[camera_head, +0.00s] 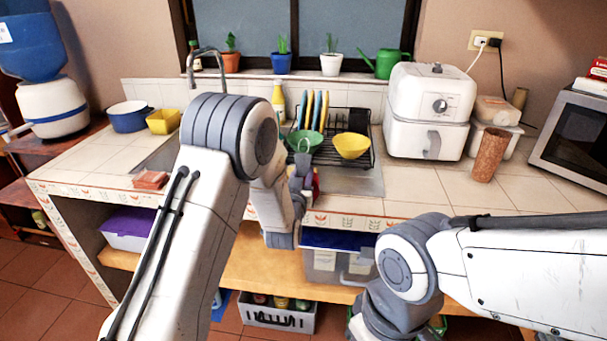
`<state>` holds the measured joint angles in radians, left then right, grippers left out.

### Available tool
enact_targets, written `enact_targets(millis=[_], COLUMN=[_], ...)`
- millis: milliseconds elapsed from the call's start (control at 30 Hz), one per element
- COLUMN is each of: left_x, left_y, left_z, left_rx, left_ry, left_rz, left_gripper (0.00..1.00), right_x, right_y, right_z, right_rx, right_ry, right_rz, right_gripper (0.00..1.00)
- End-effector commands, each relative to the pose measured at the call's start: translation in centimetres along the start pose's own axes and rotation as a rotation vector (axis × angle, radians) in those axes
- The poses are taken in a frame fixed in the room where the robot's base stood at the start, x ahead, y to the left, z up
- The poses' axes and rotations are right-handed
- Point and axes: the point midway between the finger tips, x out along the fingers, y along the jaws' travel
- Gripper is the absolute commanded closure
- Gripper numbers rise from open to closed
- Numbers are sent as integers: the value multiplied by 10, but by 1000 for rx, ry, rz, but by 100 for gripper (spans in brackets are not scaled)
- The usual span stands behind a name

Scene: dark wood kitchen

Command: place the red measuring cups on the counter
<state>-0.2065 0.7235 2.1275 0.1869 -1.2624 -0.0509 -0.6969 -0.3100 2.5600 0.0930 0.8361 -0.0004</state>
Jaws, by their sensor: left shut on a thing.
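My left gripper (304,172) is over the front edge of the tiled counter (405,187), by the sink and dish rack. A small red thing, likely the red measuring cups (316,183), shows at its right side, mostly hidden behind the gripper. The gripper is shut on it. I cannot tell whether it touches the counter. My right arm is low in front of the counter at the right. Its gripper end points down near the lower edge, and its fingers cannot be made out.
A dish rack (372,150) holds green and yellow bowls. A white air fryer (428,110), a brown cup (489,155) and a microwave (575,135) stand to the right. A reddish block (151,180) lies at the left. Tiles before the air fryer are clear.

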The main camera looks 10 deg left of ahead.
Motion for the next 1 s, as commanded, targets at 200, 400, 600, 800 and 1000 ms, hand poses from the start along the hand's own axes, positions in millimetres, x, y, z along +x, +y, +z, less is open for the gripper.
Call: enact_targets(millis=[200,400,600,800,1000], left_x=[0,0,0,-18,-64], left_y=[0,0,0,0,0], left_z=[4,4,1,-1,0], left_rx=[0,0,0,1,1], left_ry=[0,-1,-1,-2,-2], left_rz=[0,0,0,1,1], left_gripper=[46,35,35,35,35], right_x=[5,5,2,2,12], right_y=[0,0,0,0,1], right_z=[0,0,0,0,1], right_rx=[0,0,0,0,0], right_ry=[0,0,0,0,0], right_rz=[0,0,0,0,0], right_gripper=[50,50,50,50,50])
